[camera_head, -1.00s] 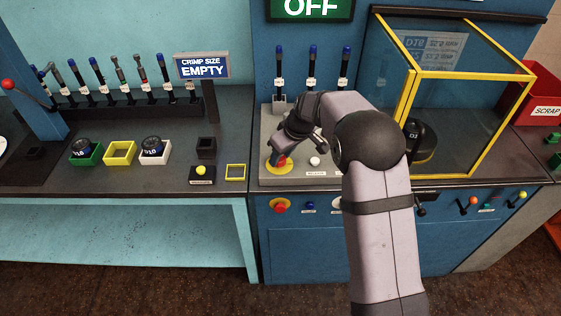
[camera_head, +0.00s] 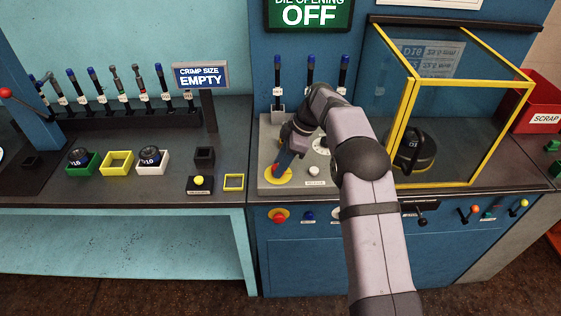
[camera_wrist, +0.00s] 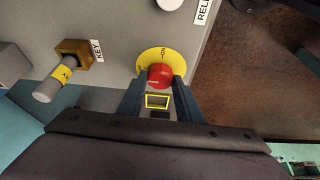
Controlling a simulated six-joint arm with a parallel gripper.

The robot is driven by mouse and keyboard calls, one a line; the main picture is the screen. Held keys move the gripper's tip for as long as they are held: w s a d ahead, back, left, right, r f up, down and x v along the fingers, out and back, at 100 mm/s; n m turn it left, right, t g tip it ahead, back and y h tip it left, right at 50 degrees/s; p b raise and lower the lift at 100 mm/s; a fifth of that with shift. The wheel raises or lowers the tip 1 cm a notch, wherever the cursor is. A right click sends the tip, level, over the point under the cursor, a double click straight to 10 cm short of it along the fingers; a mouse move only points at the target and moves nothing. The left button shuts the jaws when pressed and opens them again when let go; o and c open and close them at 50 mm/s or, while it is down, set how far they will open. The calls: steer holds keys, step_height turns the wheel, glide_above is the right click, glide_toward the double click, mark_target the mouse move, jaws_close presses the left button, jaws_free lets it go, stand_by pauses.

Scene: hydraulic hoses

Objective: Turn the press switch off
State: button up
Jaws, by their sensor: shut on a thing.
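The press switch is a red round knob (camera_wrist: 160,76) with a white mark pointing left, on a yellow disc (camera_wrist: 151,58) with "ON" lettering at its far edge. The disc also shows in the head view (camera_head: 271,178) at the front left of the grey panel, with the knob mostly hidden there by my gripper. My gripper (camera_head: 281,168) reaches down onto the knob. In the wrist view its two blue fingers (camera_wrist: 158,83) stand on either side of the knob and are shut on it. A green sign (camera_head: 308,14) reads "DIE OPENING OFF".
A key switch (camera_wrist: 68,72) and a white button (camera_wrist: 169,4) are near the knob. A yellow-framed glass guard (camera_head: 408,120) stands to the right. Blue-capped hoses (camera_head: 311,70) stand behind. A red emergency button (camera_head: 280,215) is on the front face below.

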steer(key=shift+n, duration=0.4)
steer(key=o, duration=1)
steer(key=shift+o, duration=0.2)
steer(key=b+v, duration=0.1)
steer(key=v, duration=0.6)
steer(key=shift+r, duration=0.2)
steer(key=shift+d, duration=0.15)
